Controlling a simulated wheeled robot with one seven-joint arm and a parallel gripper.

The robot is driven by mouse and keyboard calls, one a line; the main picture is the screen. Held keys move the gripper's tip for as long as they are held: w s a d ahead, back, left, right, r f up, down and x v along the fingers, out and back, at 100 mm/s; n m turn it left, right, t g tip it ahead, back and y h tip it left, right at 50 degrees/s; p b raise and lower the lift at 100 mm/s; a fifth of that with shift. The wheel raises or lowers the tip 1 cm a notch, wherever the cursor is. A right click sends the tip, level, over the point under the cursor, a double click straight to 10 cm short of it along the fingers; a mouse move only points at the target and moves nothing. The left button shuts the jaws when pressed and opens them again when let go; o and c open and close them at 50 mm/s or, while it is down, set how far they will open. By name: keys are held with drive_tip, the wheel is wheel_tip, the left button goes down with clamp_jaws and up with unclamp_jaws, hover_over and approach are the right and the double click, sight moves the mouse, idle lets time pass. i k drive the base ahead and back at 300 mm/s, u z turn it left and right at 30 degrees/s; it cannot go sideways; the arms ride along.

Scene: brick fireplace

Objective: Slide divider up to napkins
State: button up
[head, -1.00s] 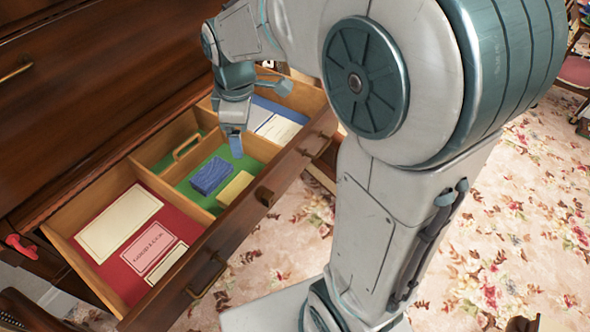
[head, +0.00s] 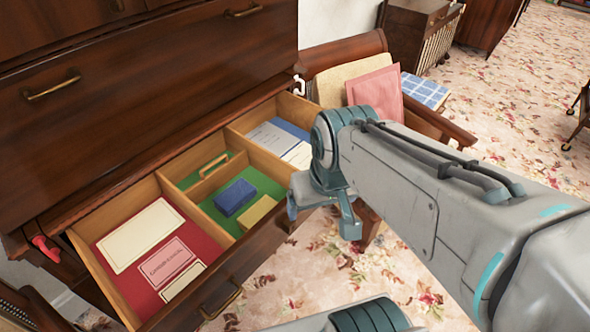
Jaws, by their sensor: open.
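The wooden divider (head: 205,184) with a raised handle (head: 213,165) stands across the green middle compartment of an open drawer (head: 243,270). A dark blue block (head: 236,197), perhaps the folded napkins, lies in front of the divider on the green lining, with a gap between them. A smaller yellow block (head: 257,211) lies beside it, nearer the drawer front. Behind the divider a strip of bare green floor shows. My gripper (head: 321,216) is open and empty, fingers down, at the right end of the drawer front, apart from the divider and blocks.
The left compartment has a red lining (head: 118,267) with several pale cards. The right compartment holds blue and white papers (head: 282,141). A wooden bench (head: 342,52) with tan and pink cushions stands right of the chest. Floral carpet is open on the right.

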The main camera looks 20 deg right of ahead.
sight(199, 191)
drive_tip(key=u, duration=0.9)
drive_tip(key=i, duration=0.3)
drive_tip(key=z, duration=0.35)
